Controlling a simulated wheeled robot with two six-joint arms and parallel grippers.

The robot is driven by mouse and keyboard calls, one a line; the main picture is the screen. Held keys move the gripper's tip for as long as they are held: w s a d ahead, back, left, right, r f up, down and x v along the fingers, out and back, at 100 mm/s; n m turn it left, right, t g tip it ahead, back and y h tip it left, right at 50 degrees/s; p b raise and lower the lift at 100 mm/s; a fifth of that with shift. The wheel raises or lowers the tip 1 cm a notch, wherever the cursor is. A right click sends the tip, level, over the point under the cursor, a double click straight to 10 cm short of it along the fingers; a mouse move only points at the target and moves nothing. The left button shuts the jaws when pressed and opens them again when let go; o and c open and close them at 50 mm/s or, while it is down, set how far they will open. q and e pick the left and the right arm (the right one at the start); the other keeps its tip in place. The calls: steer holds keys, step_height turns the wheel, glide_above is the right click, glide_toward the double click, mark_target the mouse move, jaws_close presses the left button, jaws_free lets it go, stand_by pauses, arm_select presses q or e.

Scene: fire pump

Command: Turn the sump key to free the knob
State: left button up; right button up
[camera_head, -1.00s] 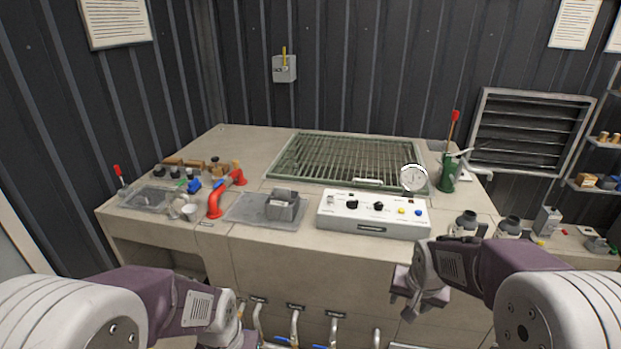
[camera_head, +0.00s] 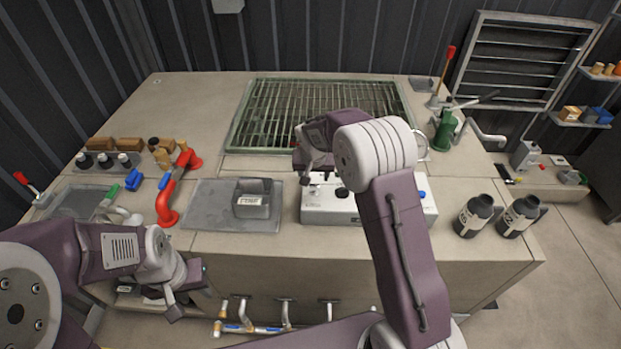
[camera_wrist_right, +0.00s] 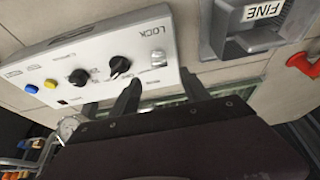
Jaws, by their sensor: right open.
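The white control panel (camera_head: 325,212) stands on the bench, partly hidden by my right arm. In the right wrist view, the panel (camera_wrist_right: 62,55) shows a LOCK label, two black knobs, and yellow and blue buttons. The nearer knob (camera_wrist_right: 119,66) sits beside a small metallic lock fitting (camera_wrist_right: 158,56) below the label; whether a key is in it is unclear. My right gripper (camera_wrist_right: 158,88) is open, its fingers apart close to the lock fitting, with nothing visible between them. It is above the panel's left part in the head view (camera_head: 314,175). My left gripper (camera_head: 182,288) hangs before the bench, its opening unclear.
A grey box marked FINE (camera_head: 251,199) stands on a tray left of the panel. A red pipe (camera_head: 170,190) rises further left. A green grate (camera_head: 270,120) lies behind the panel. Two dark-topped bottles (camera_head: 475,215) stand at the right.

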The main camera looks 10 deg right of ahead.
mark_target(314, 185)
steer(key=p+x, duration=0.1)
steer(key=x, duration=0.7)
steer(key=shift+w+d+f, duration=0.1)
steer(key=shift+d+f+p, duration=0.1)
steer(key=shift+f+p, duration=0.2)
steer(key=shift+f, duration=0.05)
arm_select(q)
steer(key=shift+s+r, duration=0.1)
steer(key=shift+r, duration=0.7)
arm_select(e)
steer(key=shift+w, duration=0.1)
jaws_close()
